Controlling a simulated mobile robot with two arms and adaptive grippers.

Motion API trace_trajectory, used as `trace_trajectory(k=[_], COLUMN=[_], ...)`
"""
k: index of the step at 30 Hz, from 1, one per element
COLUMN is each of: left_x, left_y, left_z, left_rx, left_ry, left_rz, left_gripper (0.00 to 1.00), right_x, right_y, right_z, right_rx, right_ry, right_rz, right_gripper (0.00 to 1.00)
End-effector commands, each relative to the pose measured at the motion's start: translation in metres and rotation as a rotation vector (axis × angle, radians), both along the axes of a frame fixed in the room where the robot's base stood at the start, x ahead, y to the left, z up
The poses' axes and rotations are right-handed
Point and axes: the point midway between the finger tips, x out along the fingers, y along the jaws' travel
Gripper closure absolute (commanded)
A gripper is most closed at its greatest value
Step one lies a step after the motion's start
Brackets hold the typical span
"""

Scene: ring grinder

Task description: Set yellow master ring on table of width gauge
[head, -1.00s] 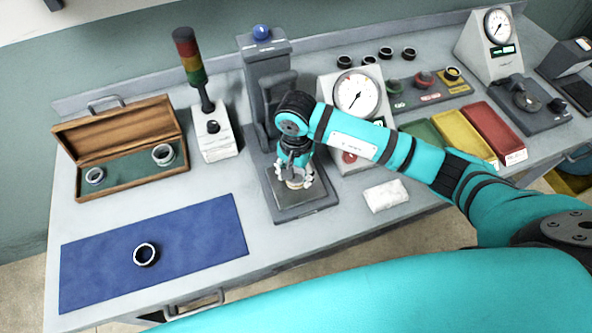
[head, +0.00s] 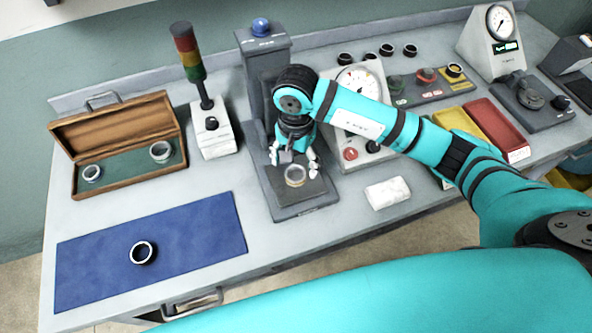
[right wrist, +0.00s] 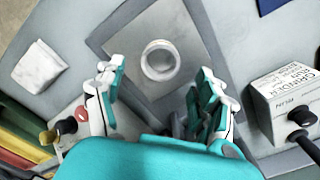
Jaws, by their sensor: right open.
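A ring with a yellowish band (head: 295,175) lies flat on the dark square table (head: 312,193) of the grey width gauge (head: 262,60). The ring also shows in the right wrist view (right wrist: 160,60), where it looks pale, lying on the plate (right wrist: 185,35). My right gripper (head: 294,160) is open and empty just above and behind the ring. In the right wrist view its fingers (right wrist: 158,95) are spread wide and the ring lies beyond their tips, apart from them. My left gripper is not in view.
A blue mat (head: 190,240) with a dark ring (head: 143,252) lies at the left. An open wooden case (head: 130,188) holds two rings. A signal-light box (head: 215,140) stands left of the gauge. A white cloth (head: 387,194) lies to its right.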

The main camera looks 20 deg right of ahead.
Motion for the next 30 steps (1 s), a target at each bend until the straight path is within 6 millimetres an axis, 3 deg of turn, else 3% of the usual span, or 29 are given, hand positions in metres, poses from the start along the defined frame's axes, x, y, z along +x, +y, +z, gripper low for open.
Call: trace_trajectory(k=[6,12,30], left_x=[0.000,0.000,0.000], left_y=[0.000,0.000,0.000], left_z=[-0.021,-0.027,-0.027], left_rx=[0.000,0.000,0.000], left_ry=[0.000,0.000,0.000], left_rz=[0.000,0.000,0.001], left_gripper=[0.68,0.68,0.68], right_x=[0.002,0.000,0.000], right_y=[0.000,0.000,0.000], right_z=[0.045,0.071,0.077], right_rx=[0.001,0.001,0.000], right_ry=[-0.007,-0.002,0.000], right_rz=[0.002,0.001,0.000], right_gripper=[0.29,0.29,0.29])
